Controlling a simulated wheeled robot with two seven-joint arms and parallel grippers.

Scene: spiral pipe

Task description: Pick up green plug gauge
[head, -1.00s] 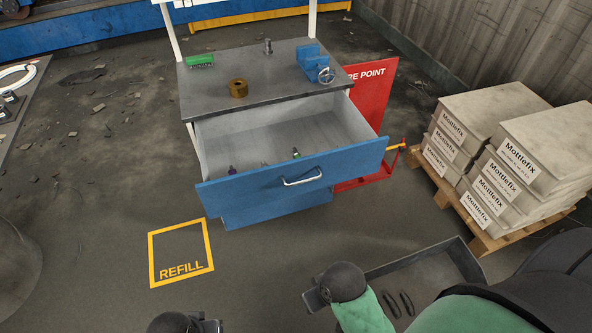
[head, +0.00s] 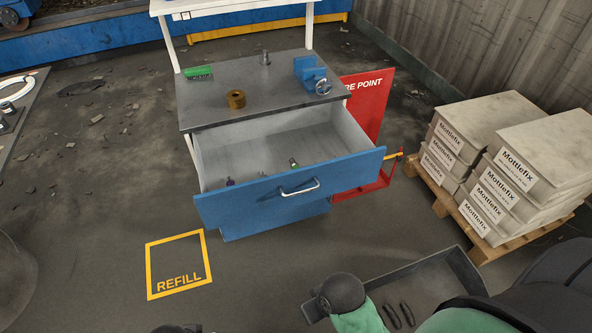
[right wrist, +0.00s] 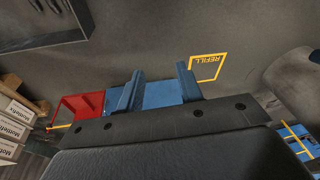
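A small plug gauge (head: 294,163) lies in the open drawer of the blue workbench, near the front right; it looks grey with a hint of green, too small to be sure. A purple-tipped piece (head: 230,182) lies at the drawer's front left, partly hidden by the drawer front. In the right wrist view my right gripper (right wrist: 160,70) has its two fingers spread, with nothing between them. It is well away from the drawer. My left gripper is not visible; only a dark bit of my left arm shows at the bottom edge of the head view.
The open drawer (head: 290,190) has a silver handle. On the worktop (head: 205,108) are a green block (head: 199,73), a brass ring (head: 236,99), a metal post (head: 266,58) and a blue vise (head: 311,74). Stacked boxes (head: 512,178) stand right. A dark tray (head: 450,265) is nearby. The REFILL floor area is clear.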

